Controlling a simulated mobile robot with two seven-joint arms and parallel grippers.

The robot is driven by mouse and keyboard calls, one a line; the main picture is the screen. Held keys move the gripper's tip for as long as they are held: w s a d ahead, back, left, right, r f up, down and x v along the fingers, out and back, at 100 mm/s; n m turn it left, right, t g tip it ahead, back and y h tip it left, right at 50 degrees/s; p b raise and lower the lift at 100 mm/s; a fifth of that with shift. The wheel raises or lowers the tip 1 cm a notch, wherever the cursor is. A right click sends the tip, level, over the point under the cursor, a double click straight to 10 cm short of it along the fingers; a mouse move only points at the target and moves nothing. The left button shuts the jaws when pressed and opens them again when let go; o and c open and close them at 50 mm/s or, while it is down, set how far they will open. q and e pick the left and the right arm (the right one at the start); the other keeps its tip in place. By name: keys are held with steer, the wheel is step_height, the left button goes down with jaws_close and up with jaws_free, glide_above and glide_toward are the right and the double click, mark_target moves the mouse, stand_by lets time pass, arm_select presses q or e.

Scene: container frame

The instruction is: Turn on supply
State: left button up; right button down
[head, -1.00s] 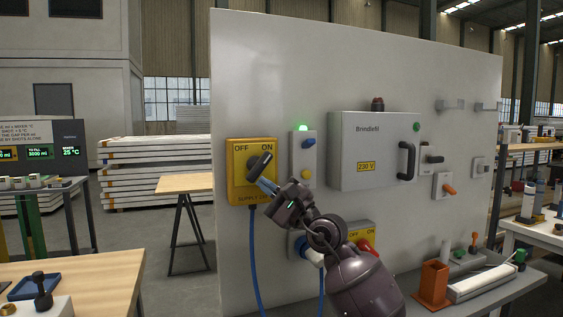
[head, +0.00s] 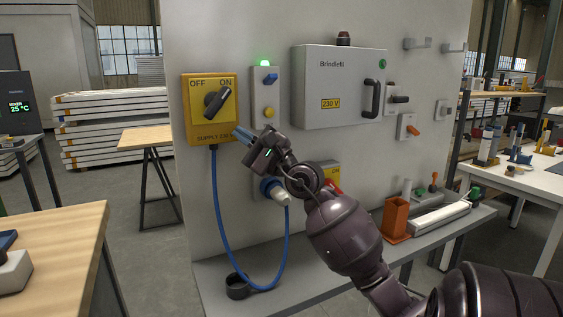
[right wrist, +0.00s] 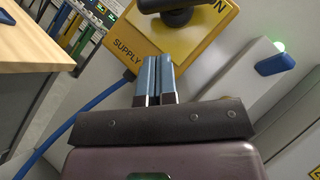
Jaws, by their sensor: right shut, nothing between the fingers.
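The yellow supply box (head: 191,122) is on the upright grey panel, marked OFF at left, ON at right and SUPPLY below. Its black rotary knob (head: 216,102) slants, with its upper end toward ON. The box also fills the top of the right wrist view (right wrist: 190,45), where the black knob (right wrist: 178,14) is cut by the upper edge. My right gripper (head: 238,133) is shut and empty, just off the box's lower right corner. In the right wrist view its blue fingers (right wrist: 155,60) lie together below the knob, apart from it. My left gripper is not in view.
A narrow grey box with a lit green lamp (head: 264,63), a blue lever (head: 271,78) and a yellow button stands right of the supply box. A blue cable (head: 219,210) hangs below. A grey Brindlefil cabinet (head: 310,90) is further right. A shelf (head: 330,270) juts out below.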

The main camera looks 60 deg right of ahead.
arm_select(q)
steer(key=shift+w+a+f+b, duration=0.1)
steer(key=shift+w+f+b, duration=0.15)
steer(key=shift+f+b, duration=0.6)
arm_select(e)
steer(key=a+v, duration=0.1)
steer(key=v, duration=0.8)
steer(key=shift+s+d, duration=0.2)
steer(key=shift+d, duration=0.25)
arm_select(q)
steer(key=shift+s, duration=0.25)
